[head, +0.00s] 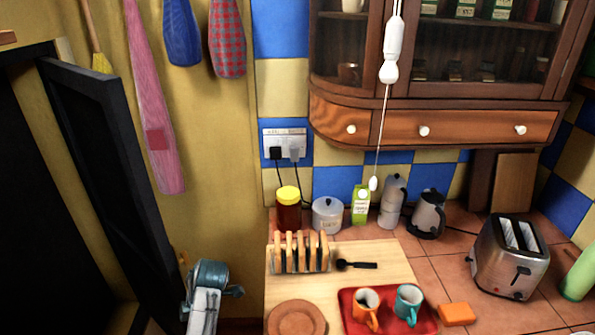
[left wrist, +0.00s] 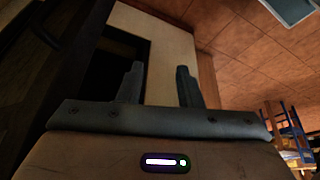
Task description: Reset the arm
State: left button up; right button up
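My left gripper (left wrist: 160,68) shows in the left wrist view with its two grey fingers spread apart and nothing between them. Behind the fingers are a dark opening, a pale panel and brown tiles. In the head view a teal and white part of my left arm (head: 207,290) rises from the bottom edge, left of the counter. The gripper's fingers cannot be made out there. My right arm and right gripper are in neither view.
A wooden board (head: 385,258) on the counter holds a toast rack (head: 300,268), a dark utensil and a round brown plate (head: 296,318). A red tray (head: 388,324) carries orange and teal mugs. A toaster (head: 510,258) stands right. A dark door (head: 110,160) stands open left.

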pick_arm(q)
jog(key=s+f+m+t+h+b, duration=0.1)
jog(key=s+f+m, duration=0.4)
jog(key=f, duration=0.7)
jog(key=s+a+f+m+b, duration=0.1)
jog(key=s+f+m, duration=0.3)
jog(key=f, duration=0.7)
jog(key=s+f+m+t+h+b, duration=0.1)
jog(key=s+f+m, duration=0.4)
jog(key=f, duration=0.7)
jog(key=s+a+f+m, duration=0.1)
jog(key=s+f+m, duration=0.2)
jog(key=s, duration=0.7)
jog(key=s+a+f+m+b, duration=0.1)
jog(key=s+f+m, duration=0.2)
jog(key=s+f, duration=0.5)
jog(key=s+a+f+m+t+h+b, duration=0.1)
jog(key=s+f, duration=0.5)
jog(key=s, duration=0.6)
jog(key=shift+s+a+m, duration=0.35)
jog(key=shift+a+m, duration=0.25)
jog(key=shift+m, duration=0.5)
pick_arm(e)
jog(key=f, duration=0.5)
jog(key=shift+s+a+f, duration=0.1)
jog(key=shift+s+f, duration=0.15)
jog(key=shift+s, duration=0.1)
